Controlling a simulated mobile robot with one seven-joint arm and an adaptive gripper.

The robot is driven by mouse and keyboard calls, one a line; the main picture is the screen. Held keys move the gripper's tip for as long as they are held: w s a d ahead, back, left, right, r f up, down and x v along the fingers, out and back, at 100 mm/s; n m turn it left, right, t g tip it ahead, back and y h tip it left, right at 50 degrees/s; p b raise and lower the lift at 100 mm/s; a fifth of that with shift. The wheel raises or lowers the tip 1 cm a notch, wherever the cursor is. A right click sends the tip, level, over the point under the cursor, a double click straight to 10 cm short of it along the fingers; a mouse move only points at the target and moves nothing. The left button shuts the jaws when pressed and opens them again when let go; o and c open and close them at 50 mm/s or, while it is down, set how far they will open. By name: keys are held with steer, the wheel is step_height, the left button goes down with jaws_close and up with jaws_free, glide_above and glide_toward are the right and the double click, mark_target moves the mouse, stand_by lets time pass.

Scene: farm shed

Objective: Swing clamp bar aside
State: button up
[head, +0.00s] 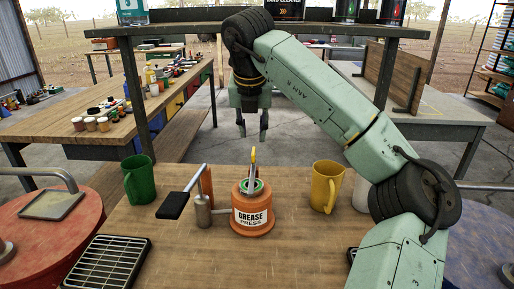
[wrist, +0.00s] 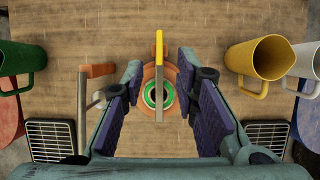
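The orange grease press (head: 253,217) stands upright on the wooden table, with a green ring around its open top. A grey clamp bar with a yellow end (head: 253,156) shows at its top. In the wrist view the clamp bar (wrist: 159,95) crosses over the ring (wrist: 151,96), its yellow end toward the top of the picture. My gripper (head: 252,132) is raised above the table and points down. Its fingers are open and empty, apart from the bar. In the wrist view my gripper (wrist: 160,72) has one finger on each side of the bar.
A lever with a black handle (head: 174,205) and orange post stands close left of the press. A green mug (head: 138,180) is further left, a yellow mug (head: 326,187) to the right. A black grate (head: 107,262) lies front left. A shelf (head: 180,29) crosses behind my arm.

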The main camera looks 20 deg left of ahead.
mark_target(254, 151)
steer(key=p+x, duration=0.2)
steer(key=x, duration=0.8)
steer(key=shift+s+p, duration=0.1)
steer(key=shift+p, duration=0.2)
steer(key=shift+r, duration=0.1)
steer(key=shift+c, duration=0.5)
jaws_close()
